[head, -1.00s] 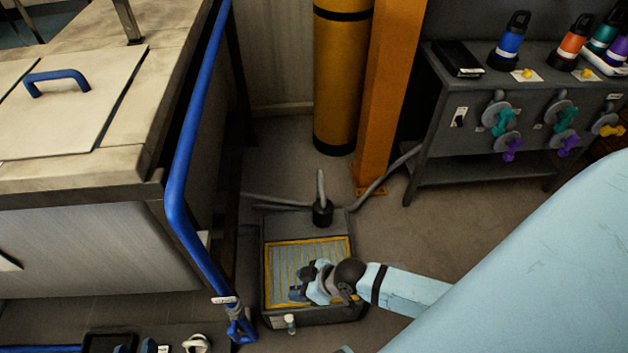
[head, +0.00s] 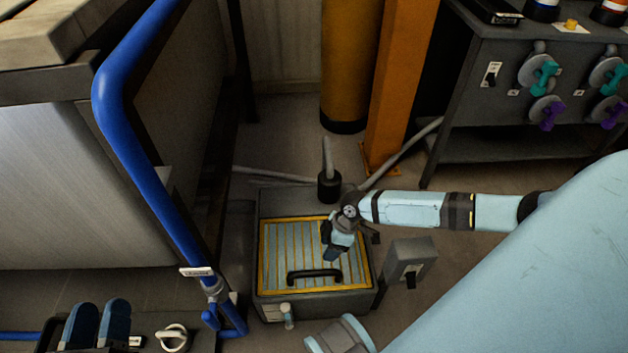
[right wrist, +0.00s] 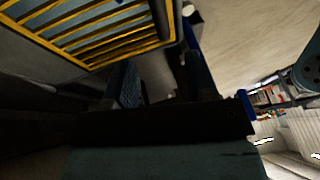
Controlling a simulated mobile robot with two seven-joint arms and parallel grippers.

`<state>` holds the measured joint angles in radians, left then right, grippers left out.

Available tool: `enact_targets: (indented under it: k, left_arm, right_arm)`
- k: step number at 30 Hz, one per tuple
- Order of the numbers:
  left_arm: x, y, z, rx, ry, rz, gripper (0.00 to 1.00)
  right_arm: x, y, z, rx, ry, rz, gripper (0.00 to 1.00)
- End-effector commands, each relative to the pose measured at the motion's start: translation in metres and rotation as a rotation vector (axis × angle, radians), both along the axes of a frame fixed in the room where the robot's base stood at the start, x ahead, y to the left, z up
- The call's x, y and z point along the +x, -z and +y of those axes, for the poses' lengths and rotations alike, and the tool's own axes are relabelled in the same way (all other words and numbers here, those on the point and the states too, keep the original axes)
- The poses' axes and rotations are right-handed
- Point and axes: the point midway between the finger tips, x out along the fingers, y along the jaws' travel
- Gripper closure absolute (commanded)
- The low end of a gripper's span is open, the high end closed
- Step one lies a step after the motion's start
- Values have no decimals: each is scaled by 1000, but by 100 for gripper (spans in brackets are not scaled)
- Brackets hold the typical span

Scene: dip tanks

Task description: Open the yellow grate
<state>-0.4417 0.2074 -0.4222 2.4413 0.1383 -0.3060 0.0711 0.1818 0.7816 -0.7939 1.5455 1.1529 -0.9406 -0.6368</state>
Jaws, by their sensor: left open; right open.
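The yellow grate (head: 292,238), a yellow frame with slats, lies flat and closed on top of a low grey box (head: 262,300) on the floor. A black bar handle (head: 314,275) sits near its front edge. My right gripper (head: 332,250) is open and empty over the right part of the grate, behind the handle. I cannot tell whether it touches the grate. The right wrist view shows the grate (right wrist: 95,35) close by at upper left, beside the dark blue fingers (right wrist: 160,85).
A blue pipe rail (head: 140,170) and a large tank (head: 60,180) stand to the left. A black stub with a hose (head: 329,186) is behind the grate. A grey post with a switch (head: 410,258) is to its right. An orange column (head: 400,90) and a bench (head: 470,110) stand behind.

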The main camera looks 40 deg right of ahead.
Motion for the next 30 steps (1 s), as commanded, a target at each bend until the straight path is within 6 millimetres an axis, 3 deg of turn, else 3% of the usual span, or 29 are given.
enact_targets:
  k: [6,15,29,30]
  left_arm:
    - [1,32,-2,43,26,74,57]
    - [1,60,-3,97,56,144,57]
    - [3,62,-3,115,60,143,57]
    - [3,62,-3,115,60,143,57]
  right_arm:
    - [2,48,21,1,1,1,49]
    - [5,94,43,0,1,-1,49]
    - [5,104,49,0,1,-1,49]
    - [5,104,49,0,1,-1,54]
